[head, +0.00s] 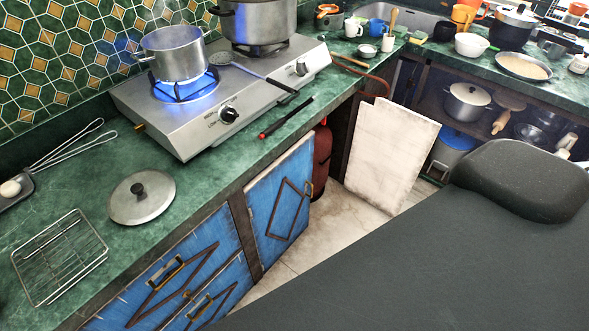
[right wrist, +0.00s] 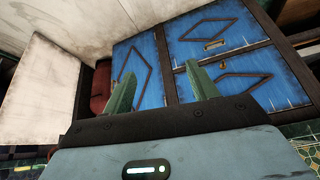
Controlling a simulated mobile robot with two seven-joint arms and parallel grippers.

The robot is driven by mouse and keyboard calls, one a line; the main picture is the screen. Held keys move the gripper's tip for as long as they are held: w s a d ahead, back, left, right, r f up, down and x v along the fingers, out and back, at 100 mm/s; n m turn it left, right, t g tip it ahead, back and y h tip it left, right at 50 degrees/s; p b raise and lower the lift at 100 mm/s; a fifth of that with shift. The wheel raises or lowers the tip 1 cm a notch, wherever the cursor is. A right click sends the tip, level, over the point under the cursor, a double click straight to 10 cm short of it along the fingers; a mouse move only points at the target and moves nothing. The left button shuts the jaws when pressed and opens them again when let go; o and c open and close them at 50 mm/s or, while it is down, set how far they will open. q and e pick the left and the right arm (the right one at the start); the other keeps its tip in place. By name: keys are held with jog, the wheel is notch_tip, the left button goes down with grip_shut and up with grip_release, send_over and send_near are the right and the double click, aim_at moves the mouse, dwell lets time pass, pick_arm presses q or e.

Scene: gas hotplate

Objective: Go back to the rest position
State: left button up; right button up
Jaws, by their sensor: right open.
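In the right wrist view my right gripper (right wrist: 160,72) is open, with its two green fingers spread and nothing between them. It points toward the blue cupboard doors (right wrist: 214,50), apart from them. My left gripper shows in neither view. In the head view a steel gas hotplate (head: 190,125) stands on the green counter. A small metal pot (head: 174,57) sits on its near burner, with blue flame under it. A larger pot (head: 258,22) sits on the far burner. The near knob (head: 229,115) is on the front panel.
A pot lid (head: 142,198), a wire rack (head: 60,258) and tongs (head: 75,150) lie on the counter. A pale board (head: 388,153) leans below the counter. Cups, bowls and a pan (head: 523,67) crowd the far counter. Some tiled floor (head: 320,230) is clear.

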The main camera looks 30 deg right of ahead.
jog(key=shift+w+a+f+t+y, duration=0.25)
jog(key=shift+w+f+t, duration=0.15)
jog(key=shift+t, duration=0.45)
jog(key=shift+w+a+f+t+y, duration=0.2)
jog(key=shift+w+f+t, duration=0.2)
jog(key=shift+t, duration=0.45)
